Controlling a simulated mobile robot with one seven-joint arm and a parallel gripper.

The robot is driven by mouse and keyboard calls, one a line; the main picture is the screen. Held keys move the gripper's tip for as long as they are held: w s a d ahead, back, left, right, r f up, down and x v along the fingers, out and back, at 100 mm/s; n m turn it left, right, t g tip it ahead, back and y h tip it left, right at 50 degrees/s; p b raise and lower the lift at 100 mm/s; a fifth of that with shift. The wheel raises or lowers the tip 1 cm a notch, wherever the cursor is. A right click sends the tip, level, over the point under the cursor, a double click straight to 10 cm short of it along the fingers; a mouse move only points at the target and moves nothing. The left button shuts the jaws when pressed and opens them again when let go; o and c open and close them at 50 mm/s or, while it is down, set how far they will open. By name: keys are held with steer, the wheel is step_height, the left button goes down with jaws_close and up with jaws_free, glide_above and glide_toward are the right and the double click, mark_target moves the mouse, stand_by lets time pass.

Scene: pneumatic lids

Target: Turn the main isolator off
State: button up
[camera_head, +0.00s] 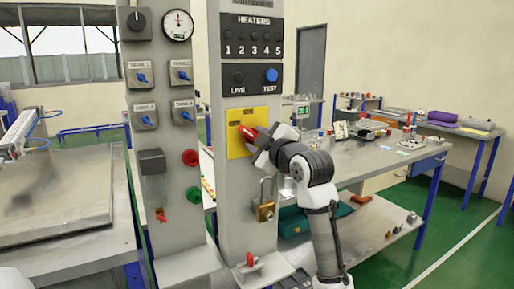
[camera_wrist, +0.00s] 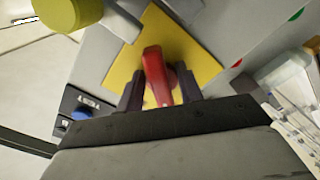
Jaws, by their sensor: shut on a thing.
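The main isolator is a red handle (camera_head: 247,132) on a yellow plate (camera_head: 236,147), fixed to the front of the grey right-hand column. In the wrist view the red handle (camera_wrist: 157,75) stands out from the yellow plate (camera_wrist: 185,45). My gripper (camera_head: 258,140) is at the handle, and its dark fingers (camera_wrist: 160,92) lie on either side of it, shut on it. In the head view the gripper hides the right part of the handle. Any marks on the plate are too small to read.
A brass padlock (camera_head: 265,208) hangs on the column below the plate. The heaters panel (camera_head: 253,40) is above it. The left column (camera_head: 150,130) carries several blue switches, a gauge (camera_head: 178,25) and red and green buttons. A cluttered workbench (camera_head: 365,155) stands behind my arm.

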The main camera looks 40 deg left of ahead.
steer(key=n+b, duration=0.1)
steer(key=n, duration=0.2)
steer(key=shift+r+n, duration=0.1)
steer(key=shift+n, duration=0.2)
steer(key=shift+r+n+b, duration=0.15)
steer(key=shift+n+b, duration=0.3)
steer(key=shift+n, duration=1.55)
steer(key=o, duration=0.6)
steer(key=shift+d, duration=0.1)
steer(key=b+v, duration=0.3)
steer(key=v, duration=1)
steer(key=shift+s+d, duration=0.1)
steer(key=shift+d, duration=0.2)
